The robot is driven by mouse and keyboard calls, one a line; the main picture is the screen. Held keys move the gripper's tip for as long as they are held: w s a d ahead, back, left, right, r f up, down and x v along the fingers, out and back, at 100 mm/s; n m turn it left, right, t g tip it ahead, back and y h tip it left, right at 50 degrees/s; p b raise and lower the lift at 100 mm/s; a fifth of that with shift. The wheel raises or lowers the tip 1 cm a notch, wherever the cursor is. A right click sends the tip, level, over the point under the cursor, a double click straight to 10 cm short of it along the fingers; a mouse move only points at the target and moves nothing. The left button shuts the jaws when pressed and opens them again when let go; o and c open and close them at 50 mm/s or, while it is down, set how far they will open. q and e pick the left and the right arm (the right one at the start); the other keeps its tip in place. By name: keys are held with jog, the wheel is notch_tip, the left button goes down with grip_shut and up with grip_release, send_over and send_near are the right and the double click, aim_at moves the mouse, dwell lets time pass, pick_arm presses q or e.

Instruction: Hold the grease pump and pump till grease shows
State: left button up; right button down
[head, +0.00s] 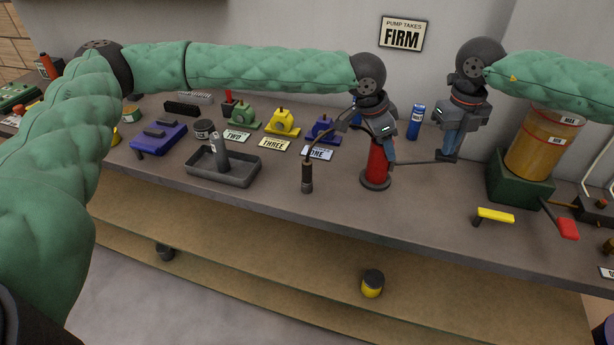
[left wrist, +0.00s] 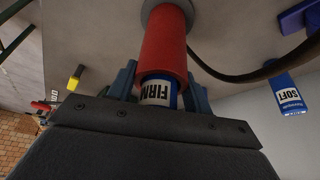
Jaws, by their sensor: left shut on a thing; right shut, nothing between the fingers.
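The red grease pump (head: 376,166) stands upright on the bench. In the left wrist view the pump (left wrist: 164,50) has a blue cartridge marked FIRM (left wrist: 157,92) at its near end. My left gripper (head: 382,145) is shut on the pump, a finger on each side. A hose curves left from the pump to a dark upright nozzle (head: 307,178). No grease is visible at it.
A wall sign (head: 402,33) reads PUMP TAKES FIRM. A grey tray (head: 224,175) and blue, yellow and green blocks lie left. An amber container (head: 541,148) and yellow-handled tool (head: 495,215) are right. The bench front is mostly clear.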

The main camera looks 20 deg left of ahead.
aim_at(444, 160)
jog(key=shift+f, duration=2.3)
jog(key=shift+r, duration=3.1)
jog(key=shift+f, duration=0.15)
jog(key=shift+f, duration=3.05)
jog(key=shift+r, duration=3.15)
